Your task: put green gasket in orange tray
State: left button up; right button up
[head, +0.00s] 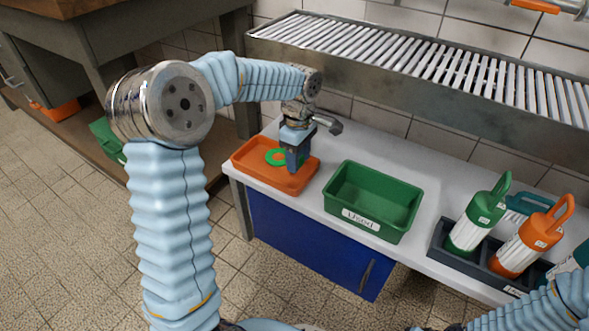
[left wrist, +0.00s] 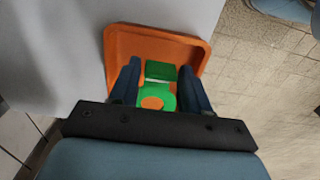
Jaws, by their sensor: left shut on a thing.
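The green gasket (head: 274,157) is a flat ring with a tab, and it is over the orange tray (head: 253,176) at the left end of the counter. My left gripper (head: 294,165) is above the tray, pointing down, shut on the gasket. In the left wrist view the gasket (left wrist: 157,94) lies between the two fingers, with the orange tray (left wrist: 118,42) behind it. I cannot tell whether the gasket touches the tray floor. My right gripper is not in view; only part of my right arm shows at the lower right.
A green bin labelled "Used" (head: 347,199) stands right of the tray. A dark caddy (head: 437,241) holds a green-topped bottle (head: 477,219) and an orange-topped bottle (head: 527,242) farther right. A slatted metal shelf (head: 420,80) overhangs the back of the counter.

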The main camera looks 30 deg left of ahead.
aim_at(295, 176)
pick_arm(q)
jog(key=shift+w+a+f, duration=0.2)
jog(key=shift+a+f, duration=0.25)
jog(key=shift+f, duration=0.1)
jog(key=shift+w+a+f+b, duration=0.15)
jog(key=shift+f+b, duration=0.1)
jog(key=shift+f, duration=0.7)
jog(key=shift+s+a+f+b, duration=0.1)
jog(key=shift+f+b, duration=0.1)
jog(key=shift+f, duration=0.7)
jog(key=shift+f, duration=0.1)
jog(key=o, duration=1)
jog(key=shift+o, duration=0.2)
jog(key=shift+r, duration=0.3)
notch_tip(295, 176, up, 12)
jog(key=p, duration=0.2)
jog(key=shift+f+p, duration=0.15)
jog(key=shift+p, duration=0.25)
